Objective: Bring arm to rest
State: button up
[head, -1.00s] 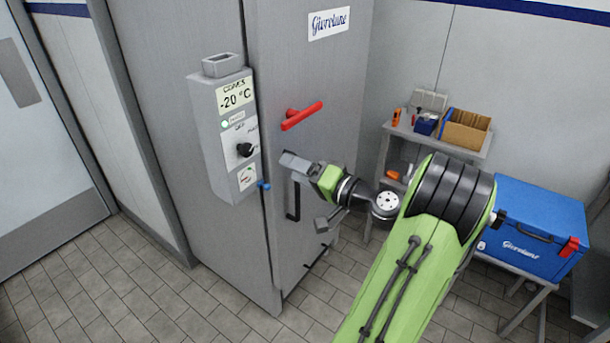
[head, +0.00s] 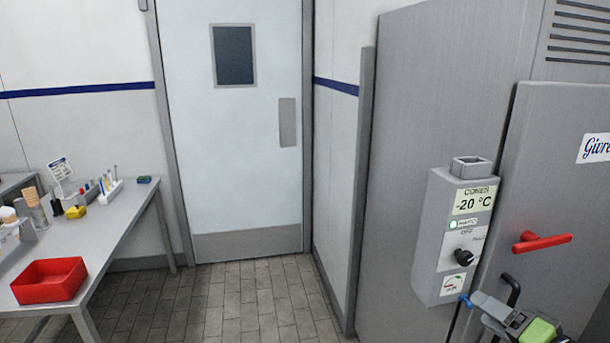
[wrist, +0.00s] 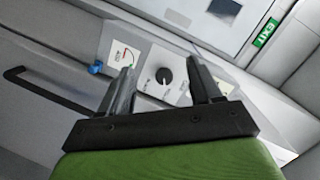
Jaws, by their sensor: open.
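My gripper (head: 486,308) shows at the lower right of the head view, in front of the freezer near the bottom of its control box. In the wrist view my gripper (wrist: 160,88) is open, its two dark fingers apart with nothing between them. Past the fingers are the control box (wrist: 145,55) with its black knob (wrist: 164,77) and a gauge label. The rest of my arm is mostly out of the head view.
The grey freezer (head: 400,150) stands at right with a red handle (head: 542,241) and the control box (head: 437,237) on it. A table (head: 110,225) at left holds a red tray (head: 50,281) and several small items. The floor before the white door (head: 238,130) is clear.

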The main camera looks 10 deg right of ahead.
jog(key=a+f+n+g, duration=0.3)
jog(key=a+n+g, duration=0.5)
jog(key=a, duration=1.3)
jog(key=s+a+r+g+h, duration=0.1)
jog(key=s+a, duration=0.1)
jog(key=s, duration=0.5)
jog(key=s+a+r+n+g+h, duration=0.1)
jog(key=s+a, duration=0.2)
jog(key=s, duration=0.3)
jog(key=shift+s+h, duration=0.4)
jog(key=shift+r, duration=0.1)
